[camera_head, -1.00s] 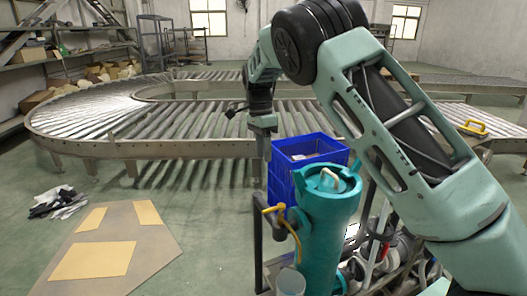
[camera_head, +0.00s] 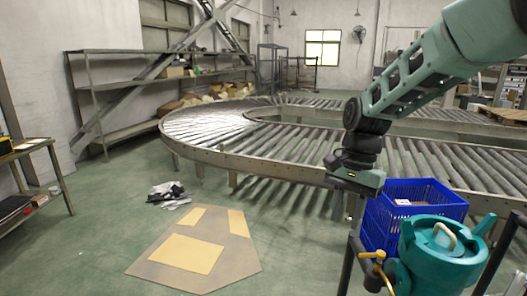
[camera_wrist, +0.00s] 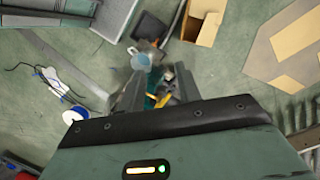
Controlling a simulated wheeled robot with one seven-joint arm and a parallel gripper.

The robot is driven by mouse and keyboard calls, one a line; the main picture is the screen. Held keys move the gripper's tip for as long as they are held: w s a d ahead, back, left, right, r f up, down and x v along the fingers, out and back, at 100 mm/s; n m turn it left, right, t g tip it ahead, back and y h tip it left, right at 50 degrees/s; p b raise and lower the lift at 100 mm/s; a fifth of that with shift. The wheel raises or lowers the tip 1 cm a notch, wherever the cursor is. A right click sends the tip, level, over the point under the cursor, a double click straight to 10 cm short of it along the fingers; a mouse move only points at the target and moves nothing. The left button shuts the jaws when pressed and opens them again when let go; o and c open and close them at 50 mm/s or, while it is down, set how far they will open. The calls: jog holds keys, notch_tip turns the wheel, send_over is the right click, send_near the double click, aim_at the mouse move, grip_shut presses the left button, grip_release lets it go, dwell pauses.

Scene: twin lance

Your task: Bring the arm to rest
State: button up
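My arm (camera_head: 425,70) is pale green with a black wrist joint and reaches in from the upper right in the head view. It is bent, with its forearm sloping down to the left. My gripper (camera_head: 346,206) hangs down in front of the conveyor, left of the blue crate, and touches nothing that I can see. In the wrist view my gripper (camera_wrist: 157,90) shows two dark fingers set apart. No held object is clear between them; teal and yellow items show in the gap, seemingly farther below.
A blue crate (camera_head: 381,232) and a teal canister (camera_head: 440,268) with a yellow tap stand close by at the lower right. The roller conveyor (camera_head: 270,166) curves behind. A flat board (camera_head: 150,268) lies on the floor at left, beside dark and white rags (camera_head: 170,194). Open floor surrounds them.

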jog(key=s+a+f+n+t, duration=0.1)
jog(key=s+a+n, duration=0.1)
jog(key=s+n, duration=0.6)
jog(key=s+a+n+h, duration=0.1)
jog(key=s+n, duration=0.7)
jog(key=s, duration=1)
jog(key=shift+s+a+f+t, duration=0.35)
jog(key=shift+a+f+t, duration=0.05)
jog(key=shift+a, duration=0.2)
